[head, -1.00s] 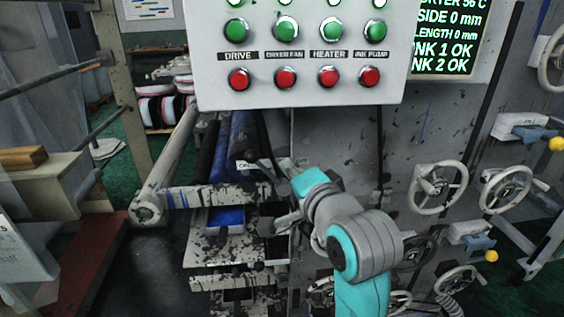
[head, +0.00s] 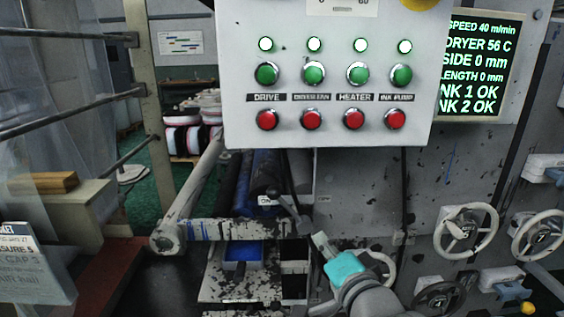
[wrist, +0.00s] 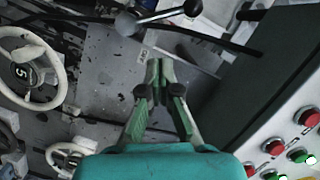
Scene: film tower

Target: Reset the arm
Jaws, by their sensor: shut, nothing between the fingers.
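My arm shows at the bottom of the head view, with a teal part (head: 345,268) and grey links in front of the machine. In the wrist view my gripper (wrist: 158,70) has its two green fingers together at the tips, with nothing between them. The fingers are in front of the machine's grey face, below a lever with a round ball knob (wrist: 126,24). In the head view the fingertips are too small and hidden to read clearly.
A control panel (head: 330,125) with green and red buttons hangs above my arm. A green-text screen (head: 480,65) is to its right. Handwheels (head: 466,231) stick out at the right.

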